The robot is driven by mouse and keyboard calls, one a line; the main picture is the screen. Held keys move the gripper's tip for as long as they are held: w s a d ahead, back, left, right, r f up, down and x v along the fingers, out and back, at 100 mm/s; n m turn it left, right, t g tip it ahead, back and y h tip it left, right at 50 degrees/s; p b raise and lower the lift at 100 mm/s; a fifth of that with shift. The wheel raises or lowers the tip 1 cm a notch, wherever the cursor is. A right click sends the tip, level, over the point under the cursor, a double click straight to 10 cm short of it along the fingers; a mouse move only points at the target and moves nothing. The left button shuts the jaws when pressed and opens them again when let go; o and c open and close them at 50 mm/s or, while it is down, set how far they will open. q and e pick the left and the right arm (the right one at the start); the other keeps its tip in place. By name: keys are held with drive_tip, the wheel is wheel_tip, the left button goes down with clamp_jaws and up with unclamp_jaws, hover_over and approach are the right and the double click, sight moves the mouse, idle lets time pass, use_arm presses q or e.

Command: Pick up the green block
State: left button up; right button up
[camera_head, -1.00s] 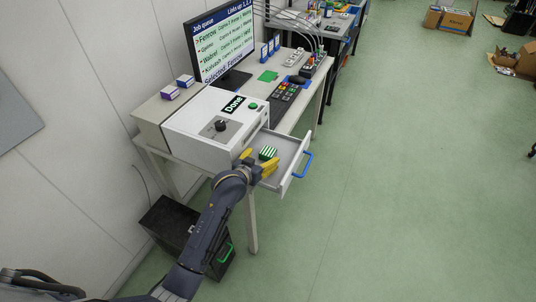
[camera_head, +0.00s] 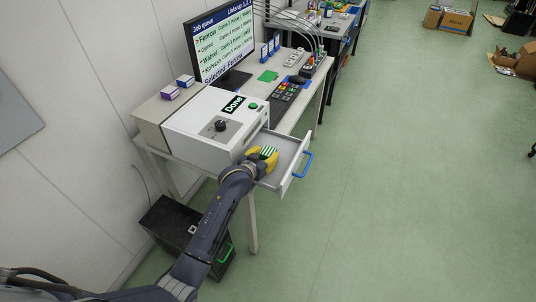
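A small green block with pale stripes (camera_head: 268,153) is at the open drawer (camera_head: 288,172) of the white machine (camera_head: 205,128). My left gripper (camera_head: 266,156) has its yellow fingers around the block, one on each side. The fingers look close to the block, but whether they press on it is too small to tell. Whether the block rests on the drawer floor is also unclear. My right gripper is not in view.
The drawer has a blue handle (camera_head: 303,165) at its front. A monitor (camera_head: 222,48), a keypad (camera_head: 285,92) and small boxes (camera_head: 186,81) stand on the bench. A dark cabinet (camera_head: 185,235) stands below.

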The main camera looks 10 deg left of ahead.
use_arm(q)
drive_tip(key=c, duration=0.6)
drive_tip(key=shift+r, duration=0.1)
